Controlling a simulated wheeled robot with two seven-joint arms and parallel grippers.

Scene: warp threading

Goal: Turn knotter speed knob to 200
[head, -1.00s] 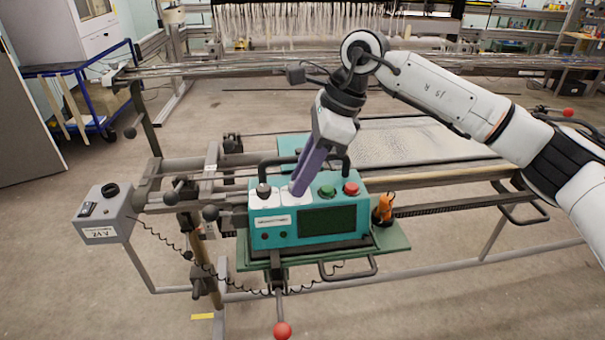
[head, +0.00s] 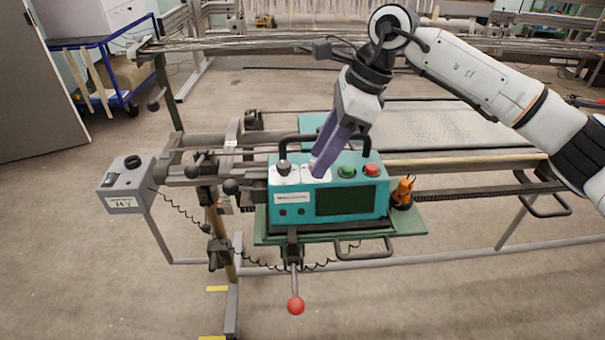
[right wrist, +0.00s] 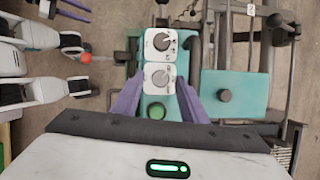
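The teal knotter control box (head: 287,223) sits on a green tray, with two knobs on white plates on its top. The dark knob (head: 284,168) is on the left and also shows in the right wrist view (right wrist: 161,41). The grey knob (right wrist: 160,78) is beside it; in the head view my fingers mostly hide it. I cannot read either label or dial value. My right gripper (head: 318,172) points down over the grey knob. In the right wrist view its purple fingers (right wrist: 159,82) stand apart, one on each side of that knob, with gaps visible.
A green button (head: 346,171) and red button (head: 371,170) are right of the grey knob. A dark carry handle (head: 300,137) rises behind the knobs. A grey 24 V box (head: 127,185) stands left, a red-ball lever (head: 296,305) hangs in front, and an orange part (head: 403,192) is right.

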